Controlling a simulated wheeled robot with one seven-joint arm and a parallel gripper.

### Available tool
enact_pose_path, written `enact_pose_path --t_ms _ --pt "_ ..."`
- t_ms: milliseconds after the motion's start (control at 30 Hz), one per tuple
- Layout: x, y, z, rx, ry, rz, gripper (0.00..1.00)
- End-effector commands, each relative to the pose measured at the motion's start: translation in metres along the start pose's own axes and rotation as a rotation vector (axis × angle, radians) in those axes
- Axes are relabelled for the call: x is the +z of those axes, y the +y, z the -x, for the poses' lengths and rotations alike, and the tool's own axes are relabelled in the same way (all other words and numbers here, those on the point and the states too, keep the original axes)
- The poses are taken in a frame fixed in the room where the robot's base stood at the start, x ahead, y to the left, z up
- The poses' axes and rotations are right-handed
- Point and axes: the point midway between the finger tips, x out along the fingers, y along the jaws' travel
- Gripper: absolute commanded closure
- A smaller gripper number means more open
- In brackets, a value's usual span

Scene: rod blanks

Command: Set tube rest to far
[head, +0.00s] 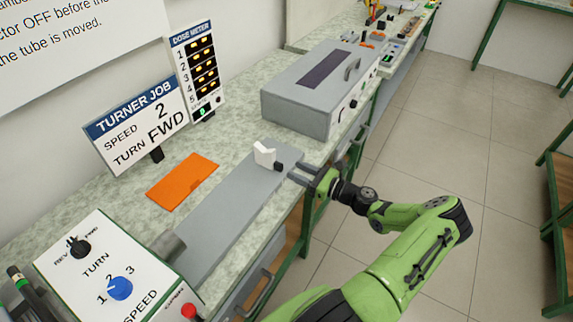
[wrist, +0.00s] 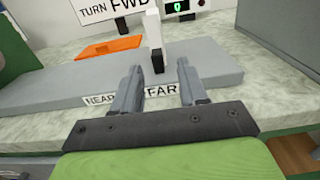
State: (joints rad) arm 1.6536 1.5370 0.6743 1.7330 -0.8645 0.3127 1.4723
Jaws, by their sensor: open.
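The tube rest is a white notched block (head: 264,154) with a small black knob (head: 278,167) on its front side. It stands upright on a long grey bed (head: 228,215), toward the end by the grey box. In the wrist view the rest (wrist: 152,28) and its knob (wrist: 157,62) line up behind the FAR label (wrist: 160,91); the NEAR label (wrist: 100,99) is to the left. My gripper (head: 293,172) is open at the bed's front edge. In the wrist view the knob shows between the open fingers (wrist: 163,80); I cannot tell whether either finger touches it.
A grey lidded box (head: 300,112) stands just beyond the bed. An orange plate (head: 183,182) lies behind the bed. The job sign (head: 135,125) reads speed 2, FWD. A control panel (head: 105,270) with a blue dial is at front left. A dose meter (head: 196,75) stands behind.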

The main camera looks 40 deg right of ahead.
Motion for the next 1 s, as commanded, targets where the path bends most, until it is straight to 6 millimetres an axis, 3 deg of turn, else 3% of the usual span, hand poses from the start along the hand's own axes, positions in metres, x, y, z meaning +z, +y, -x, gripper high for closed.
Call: enact_pose_path --t_ms 200,400,1000 --pt "0.002 -0.001 0.062 -0.005 0.000 0.002 0.57" --pt "0.001 -0.001 0.096 -0.003 -0.002 0.002 0.57" --pt "0.001 0.000 0.100 0.000 -0.001 0.002 0.57"
